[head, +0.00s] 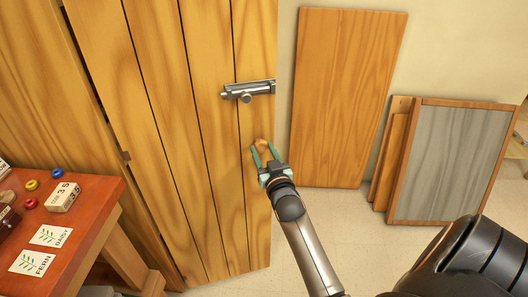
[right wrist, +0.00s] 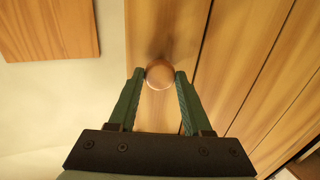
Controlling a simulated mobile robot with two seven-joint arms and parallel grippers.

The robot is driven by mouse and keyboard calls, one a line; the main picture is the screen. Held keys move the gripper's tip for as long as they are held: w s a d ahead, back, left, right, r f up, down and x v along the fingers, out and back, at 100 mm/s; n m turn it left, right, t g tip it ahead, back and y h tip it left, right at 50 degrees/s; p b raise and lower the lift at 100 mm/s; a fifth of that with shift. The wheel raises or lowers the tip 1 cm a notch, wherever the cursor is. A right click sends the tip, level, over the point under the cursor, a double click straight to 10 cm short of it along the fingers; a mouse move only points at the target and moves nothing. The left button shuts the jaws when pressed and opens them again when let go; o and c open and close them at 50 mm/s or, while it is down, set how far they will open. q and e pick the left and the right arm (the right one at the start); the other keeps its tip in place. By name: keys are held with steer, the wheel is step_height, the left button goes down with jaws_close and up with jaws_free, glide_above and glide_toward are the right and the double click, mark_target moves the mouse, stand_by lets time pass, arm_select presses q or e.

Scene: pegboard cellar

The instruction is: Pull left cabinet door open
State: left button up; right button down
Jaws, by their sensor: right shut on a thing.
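The wooden plank cabinet door (head: 209,200) fills the left-centre of the head view, with a metal bolt (head: 247,91) near its right edge. A round wooden knob (head: 262,144) sits below the bolt and also shows in the right wrist view (right wrist: 160,75). My right gripper (head: 263,148) has its green fingers on both sides of the knob and is shut on it. The planks also show behind the fingers in the right wrist view. I cannot tell whether the door stands ajar. My left gripper is not in view.
A red-brown table (head: 95,200) at the lower left holds plant cards, a number block and small coloured rings. A wooden panel (head: 345,95) and a grey framed board (head: 452,165) lean on the wall at right. Pale floor shows between door and boards.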

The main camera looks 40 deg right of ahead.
steer(key=shift+c, duration=1.6)
jaws_free()
steer(key=shift+s, duration=0.1)
